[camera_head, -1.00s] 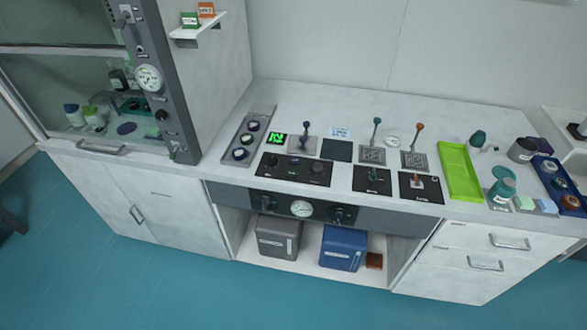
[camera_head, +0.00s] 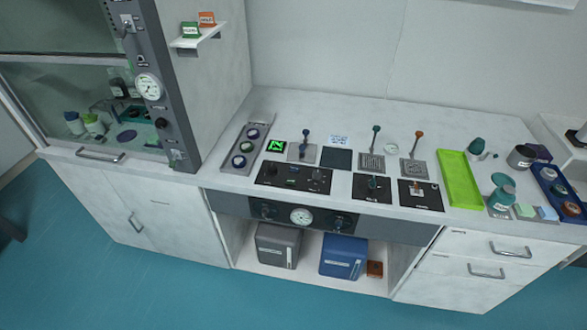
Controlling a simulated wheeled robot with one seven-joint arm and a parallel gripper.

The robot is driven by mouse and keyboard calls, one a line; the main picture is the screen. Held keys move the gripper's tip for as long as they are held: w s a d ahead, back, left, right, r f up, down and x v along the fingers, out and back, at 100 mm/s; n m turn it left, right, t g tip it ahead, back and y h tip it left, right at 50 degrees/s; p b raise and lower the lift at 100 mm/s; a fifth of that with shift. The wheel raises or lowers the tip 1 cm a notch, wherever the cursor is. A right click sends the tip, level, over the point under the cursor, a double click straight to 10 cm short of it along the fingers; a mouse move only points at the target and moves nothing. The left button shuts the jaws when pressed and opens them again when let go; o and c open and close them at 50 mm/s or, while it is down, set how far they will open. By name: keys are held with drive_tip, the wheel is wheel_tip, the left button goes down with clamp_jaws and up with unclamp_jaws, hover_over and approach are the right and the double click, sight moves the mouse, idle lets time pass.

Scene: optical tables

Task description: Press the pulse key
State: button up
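No label that reads "pulse" can be made out, so I cannot tell which control is the pulse key. The bench top holds a wide black control panel (camera_head: 276,180) with small knobs. To its right are a black panel with a dark lever (camera_head: 366,194) and a black panel with a small red-and-white control (camera_head: 415,203). A green-lit display (camera_head: 276,146) sits left of these. My gripper is not in view.
A grey tray with round pieces (camera_head: 257,129) lies at the left. A lime-green tray (camera_head: 459,187) and several jars stand at the right. A fume hood (camera_head: 150,85) rises at the left. A gauge (camera_head: 302,216) is on the bench front. Teal floor (camera_head: 150,285) before the bench is clear.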

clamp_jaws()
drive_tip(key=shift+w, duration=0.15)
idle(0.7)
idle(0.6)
